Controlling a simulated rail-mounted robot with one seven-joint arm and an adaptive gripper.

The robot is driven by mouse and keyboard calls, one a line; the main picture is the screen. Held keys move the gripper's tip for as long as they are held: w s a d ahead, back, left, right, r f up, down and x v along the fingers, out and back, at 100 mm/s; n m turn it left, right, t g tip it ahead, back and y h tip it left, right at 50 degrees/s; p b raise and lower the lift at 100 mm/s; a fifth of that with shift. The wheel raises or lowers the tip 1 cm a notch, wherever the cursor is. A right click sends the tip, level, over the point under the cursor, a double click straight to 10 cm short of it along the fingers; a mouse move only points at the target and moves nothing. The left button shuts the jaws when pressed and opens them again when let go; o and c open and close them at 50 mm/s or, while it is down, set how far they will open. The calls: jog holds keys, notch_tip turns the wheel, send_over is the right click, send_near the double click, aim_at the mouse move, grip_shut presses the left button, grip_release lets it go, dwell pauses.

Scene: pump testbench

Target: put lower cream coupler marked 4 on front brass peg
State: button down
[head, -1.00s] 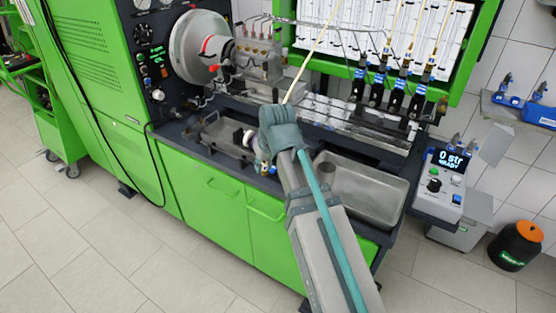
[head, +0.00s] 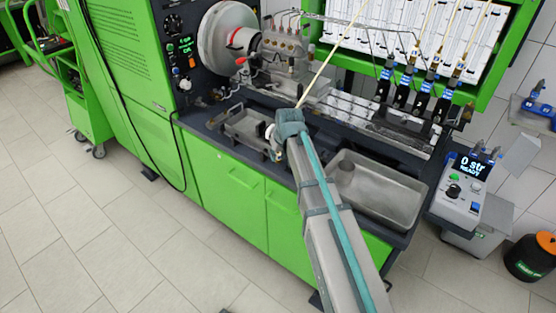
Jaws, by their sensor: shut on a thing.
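My gripper (head: 275,152) is small and mostly hidden behind my wrist, over the front of the bench at the left tray's right end. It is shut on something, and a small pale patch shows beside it. I take the held thing to be the cream coupler, but its outline and the mark 4 cannot be made out. The front brass peg cannot be picked out at this size; my arm covers part of the bench there.
A shallow metal tray (head: 240,124) lies left of my gripper, and a larger steel tray (head: 400,203) lies right of my arm. A pump block (head: 288,52) and flywheel (head: 222,35) stand behind. A control box (head: 462,188) is at the right. The floor in front is clear.

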aim_at(278, 159)
jog(key=shift+w+f+p, duration=0.2)
jog(key=shift+f+p, duration=0.45)
jog(key=shift+f, duration=1.05)
jog(key=shift+f, duration=0.1)
jog(key=c, duration=1.2)
grip_release()
jog(key=shift+c, duration=0.2)
jog(key=shift+o, duration=0.2)
jog(key=b+v, duration=0.2)
jog(key=v, duration=1)
